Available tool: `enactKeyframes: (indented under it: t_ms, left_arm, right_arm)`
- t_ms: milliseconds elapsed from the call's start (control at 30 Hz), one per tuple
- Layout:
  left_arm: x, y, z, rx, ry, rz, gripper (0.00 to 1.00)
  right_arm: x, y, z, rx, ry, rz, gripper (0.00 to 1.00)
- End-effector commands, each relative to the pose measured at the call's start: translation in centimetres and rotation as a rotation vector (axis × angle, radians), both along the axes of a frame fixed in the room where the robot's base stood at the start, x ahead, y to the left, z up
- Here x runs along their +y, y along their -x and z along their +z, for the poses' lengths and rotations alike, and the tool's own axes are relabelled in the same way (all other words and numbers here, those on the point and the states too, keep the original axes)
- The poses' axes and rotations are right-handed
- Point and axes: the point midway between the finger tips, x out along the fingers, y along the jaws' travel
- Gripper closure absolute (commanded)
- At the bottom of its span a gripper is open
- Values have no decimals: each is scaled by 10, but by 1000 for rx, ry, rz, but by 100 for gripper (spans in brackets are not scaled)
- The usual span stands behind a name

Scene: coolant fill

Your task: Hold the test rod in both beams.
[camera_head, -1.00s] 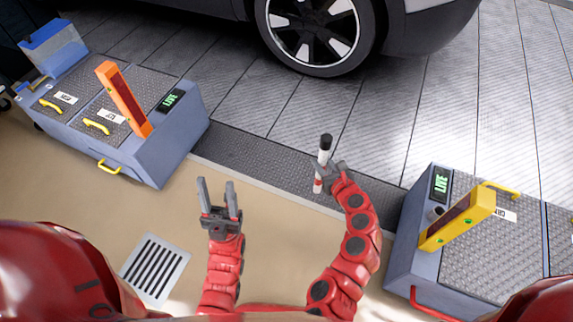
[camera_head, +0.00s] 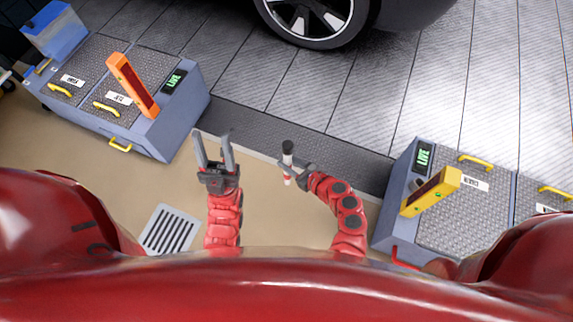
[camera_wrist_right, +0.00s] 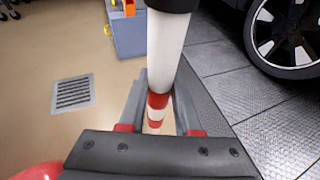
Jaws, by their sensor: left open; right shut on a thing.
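The test rod (camera_head: 288,160) is white with a black top and red bands, and stands nearly upright in my right gripper (camera_head: 295,170). In the right wrist view the rod (camera_wrist_right: 168,55) runs between the two fingers, which are shut on it. My left gripper (camera_head: 214,152) is open and empty, to the left of the rod, fingers pointing forward. An orange beam post (camera_head: 133,85) stands on the left cabinet and a yellow beam post (camera_head: 431,192) on the right cabinet. The rod is in the gap between the posts, touching neither. The beams themselves are not visible.
The left cabinet (camera_head: 150,140) and right cabinet (camera_head: 398,190) both have green LIVE displays and yellow handles. A blue container (camera_head: 55,30) sits at the far left. A car wheel (camera_head: 318,20) is at the back. A floor drain (camera_head: 170,230) lies at lower left. The floor between the cabinets is clear.

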Motion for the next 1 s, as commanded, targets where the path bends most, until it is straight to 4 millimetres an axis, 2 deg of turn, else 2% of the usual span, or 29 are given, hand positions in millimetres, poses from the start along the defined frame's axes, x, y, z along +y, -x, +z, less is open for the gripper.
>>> enactKeyframes:
  t_ms: [1000]
  left_arm:
    - [0,0,-21,0,0,0,50]
  right_arm:
    - [-21,-64,-1,0,1,1,100]
